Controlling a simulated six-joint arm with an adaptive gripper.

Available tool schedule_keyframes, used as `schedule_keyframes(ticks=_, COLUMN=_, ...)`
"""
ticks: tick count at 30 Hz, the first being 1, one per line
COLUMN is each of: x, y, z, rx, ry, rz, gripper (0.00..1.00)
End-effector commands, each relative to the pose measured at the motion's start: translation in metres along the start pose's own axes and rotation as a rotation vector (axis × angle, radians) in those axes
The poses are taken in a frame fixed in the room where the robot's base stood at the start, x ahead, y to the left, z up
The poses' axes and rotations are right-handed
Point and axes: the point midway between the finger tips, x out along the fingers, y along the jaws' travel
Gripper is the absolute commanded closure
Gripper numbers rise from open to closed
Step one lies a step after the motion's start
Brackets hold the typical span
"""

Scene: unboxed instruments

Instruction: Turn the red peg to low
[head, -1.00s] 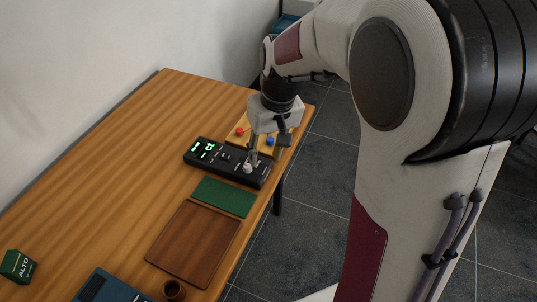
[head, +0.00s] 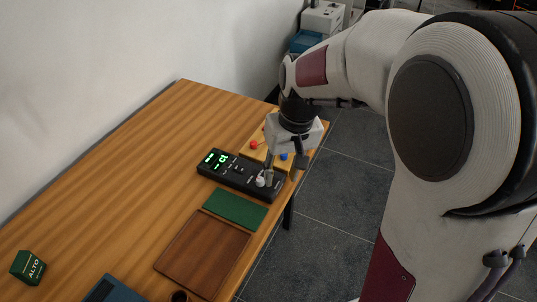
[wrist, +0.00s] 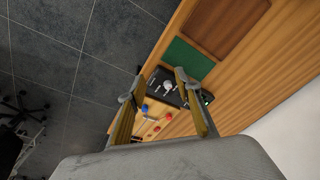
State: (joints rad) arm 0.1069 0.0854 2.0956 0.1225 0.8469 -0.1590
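A red peg (head: 254,145) stands on a yellow wooden board (head: 246,155) at the far right end of the table. A blue peg (head: 284,157) is on the same board. In the wrist view there are two red parts, one (wrist: 168,116) nearer the black device and one (wrist: 157,129) lower, plus the blue peg (wrist: 145,107). I cannot read any low mark. My gripper (head: 283,178) is open, pointing down over the near side of the board and the device. Its fingers, apart and empty, also show in the wrist view (wrist: 160,82).
A black device (head: 228,177) with green digits and a pale knob (head: 261,182) lies beside the board, close to my fingers. A green mat (head: 235,207) and brown tray (head: 202,253) lie nearer. A green ALTO box (head: 28,267) is at left.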

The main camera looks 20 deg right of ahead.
Motion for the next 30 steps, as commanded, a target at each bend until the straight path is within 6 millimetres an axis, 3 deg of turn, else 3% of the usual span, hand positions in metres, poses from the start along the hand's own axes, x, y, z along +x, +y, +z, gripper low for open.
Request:
schedule_keyframes(ticks=5, x=0.018, y=0.001, z=-0.002, rx=0.001, ry=-0.041, rz=-0.004, gripper=0.66)
schedule_keyframes(ticks=11, x=0.043, y=0.002, z=-0.026, rx=0.000, ry=-0.061, rz=-0.008, gripper=0.66)
schedule_keyframes(ticks=20, x=0.084, y=0.006, z=-0.088, rx=-0.034, ry=-0.018, rz=-0.011, gripper=0.66)
schedule_keyframes(ticks=30, x=0.121, y=0.012, z=-0.176, rx=-0.110, ry=0.113, rz=0.001, gripper=0.66)
